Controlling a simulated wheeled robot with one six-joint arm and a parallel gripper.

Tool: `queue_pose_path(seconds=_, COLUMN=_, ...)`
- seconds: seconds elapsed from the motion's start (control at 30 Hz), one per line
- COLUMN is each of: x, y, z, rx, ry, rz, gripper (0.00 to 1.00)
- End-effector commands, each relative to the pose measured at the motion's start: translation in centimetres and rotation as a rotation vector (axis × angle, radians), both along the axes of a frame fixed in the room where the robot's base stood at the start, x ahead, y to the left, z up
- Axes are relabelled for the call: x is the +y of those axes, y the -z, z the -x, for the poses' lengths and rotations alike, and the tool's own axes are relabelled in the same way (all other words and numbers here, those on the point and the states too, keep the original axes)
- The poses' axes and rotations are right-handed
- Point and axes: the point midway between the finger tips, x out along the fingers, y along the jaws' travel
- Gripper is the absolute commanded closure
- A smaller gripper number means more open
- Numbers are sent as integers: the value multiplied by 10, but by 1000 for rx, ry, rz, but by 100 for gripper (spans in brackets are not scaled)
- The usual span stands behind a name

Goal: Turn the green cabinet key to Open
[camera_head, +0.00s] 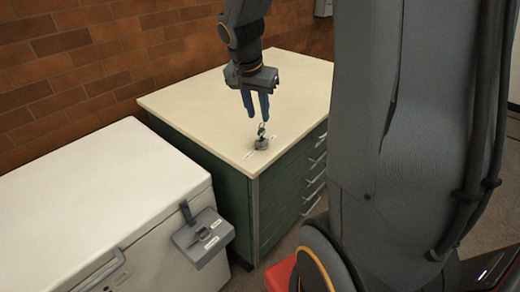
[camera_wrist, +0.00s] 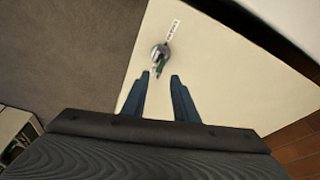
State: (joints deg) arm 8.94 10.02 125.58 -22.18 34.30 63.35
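The green key (camera_head: 261,130) stands upright in a small grey round lock (camera_head: 261,144) on the cream top of the green cabinet (camera_head: 225,185), near its front corner. The key also shows in the wrist view (camera_wrist: 160,68), just beyond my fingertips. My gripper (camera_head: 256,117) points down over the key with its two blue fingers apart. In the wrist view my gripper (camera_wrist: 161,76) has a clear gap between the fingers, and nothing is visibly held. A white label (camera_wrist: 172,30) lies beside the lock; its lettering is too small to read.
A white chest (camera_head: 90,195) stands left of the cabinet, with a grey labelled latch box (camera_head: 204,237) on its front. The cabinet's drawer handles (camera_head: 315,180) face right. A brick wall (camera_head: 90,55) runs behind. The cabinet top around the lock is clear.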

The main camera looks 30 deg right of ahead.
Motion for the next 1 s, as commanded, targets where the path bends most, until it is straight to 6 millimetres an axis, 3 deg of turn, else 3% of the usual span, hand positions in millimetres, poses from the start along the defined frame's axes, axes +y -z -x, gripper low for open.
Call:
queue_pose_path(seconds=0.23, x=6, y=4, z=-7, rx=0, ry=274, rz=1, gripper=73)
queue_pose_path(seconds=0.7, x=-10, y=54, z=-11, rx=2, ry=264, rz=0, gripper=73)
queue_pose_path(seconds=1.0, x=-15, y=73, z=-13, rx=0, ry=264, rz=0, gripper=73)
